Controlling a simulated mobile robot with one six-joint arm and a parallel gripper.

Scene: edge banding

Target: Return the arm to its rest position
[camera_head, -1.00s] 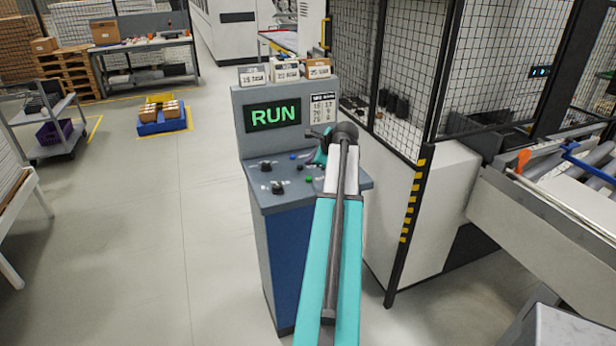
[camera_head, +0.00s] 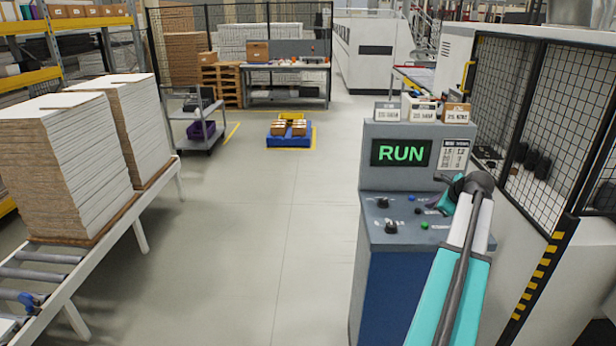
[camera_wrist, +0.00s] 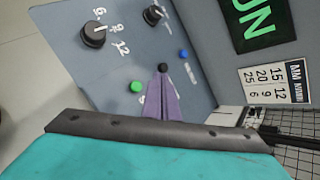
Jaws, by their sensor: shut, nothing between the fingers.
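My arm (camera_head: 464,260), teal and white with a dark cable along it, reaches forward over the right side of a grey and blue control console (camera_head: 375,290). My gripper (camera_head: 443,207) is at its far end, beside the console's sloped panel. In the wrist view the gripper's narrow fingers (camera_wrist: 163,82) are together and empty. They overlap the view just below a black button (camera_wrist: 162,67); I cannot tell whether they touch the panel.
The console screen (camera_head: 401,153) reads RUN in green. The panel has dark knobs (camera_wrist: 94,34) and green (camera_wrist: 136,87) and blue (camera_wrist: 183,54) buttons. A mesh fence (camera_head: 560,130) stands right. Stacked boards (camera_head: 65,165) lie on a roller conveyor at left. The middle floor is clear.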

